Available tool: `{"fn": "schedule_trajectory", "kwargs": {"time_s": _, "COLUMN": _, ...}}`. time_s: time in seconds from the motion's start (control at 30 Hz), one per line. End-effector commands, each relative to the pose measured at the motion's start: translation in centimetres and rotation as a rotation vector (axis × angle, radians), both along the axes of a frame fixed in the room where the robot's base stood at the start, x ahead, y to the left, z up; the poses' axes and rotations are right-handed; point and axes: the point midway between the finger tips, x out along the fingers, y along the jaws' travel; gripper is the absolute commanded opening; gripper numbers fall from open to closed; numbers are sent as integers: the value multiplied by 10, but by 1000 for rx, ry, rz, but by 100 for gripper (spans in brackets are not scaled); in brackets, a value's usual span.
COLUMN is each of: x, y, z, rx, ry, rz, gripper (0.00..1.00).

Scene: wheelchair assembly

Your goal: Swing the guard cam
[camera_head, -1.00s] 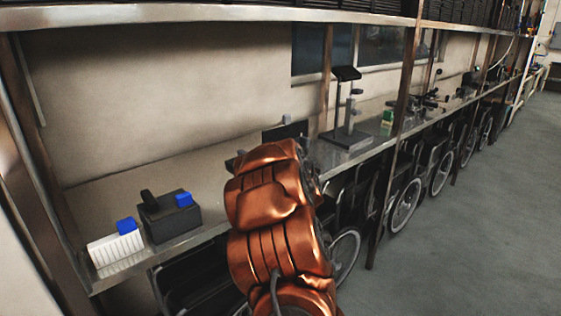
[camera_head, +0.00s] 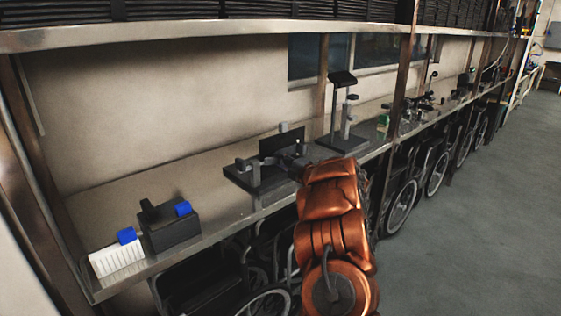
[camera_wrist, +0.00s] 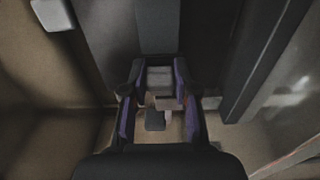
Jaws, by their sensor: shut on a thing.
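The guard fixture (camera_head: 256,186) stands on the bench in the head view. It has a dark base, an upright dark panel (camera_head: 278,145) and small grey blocks. My gripper (camera_head: 296,167) is at the right side of this fixture, low by the panel, partly hidden by my copper-coloured arm. In the wrist view my gripper (camera_wrist: 160,100) has its two fingers on either side of a small grey piece, which I take to be the guard cam (camera_wrist: 160,78), and is shut on it. The cam's far side and its pivot are hidden.
A white ribbed box (camera_head: 117,260) and a dark box (camera_head: 172,232), each with a blue piece, are at the left of the bench (camera_head: 110,190). A stand (camera_head: 342,110) is behind and right of my arm. Wheelchairs (camera_head: 400,205) sit underneath; the floor at right is clear.

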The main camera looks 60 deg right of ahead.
Motion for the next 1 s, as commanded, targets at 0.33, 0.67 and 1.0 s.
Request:
{"fn": "schedule_trajectory", "kwargs": {"time_s": 0.33, "x": 3, "y": -3, "z": 0, "rx": -1, "ry": 0, "rz": 85, "gripper": 0}}
{"fn": "schedule_trajectory", "kwargs": {"time_s": 0.67, "x": 4, "y": -4, "z": 0, "rx": 0, "ry": 0, "rz": 106, "gripper": 0}}
{"fn": "schedule_trajectory", "kwargs": {"time_s": 1.0, "x": 4, "y": -4, "z": 0, "rx": 0, "ry": 0, "rz": 106, "gripper": 33}}
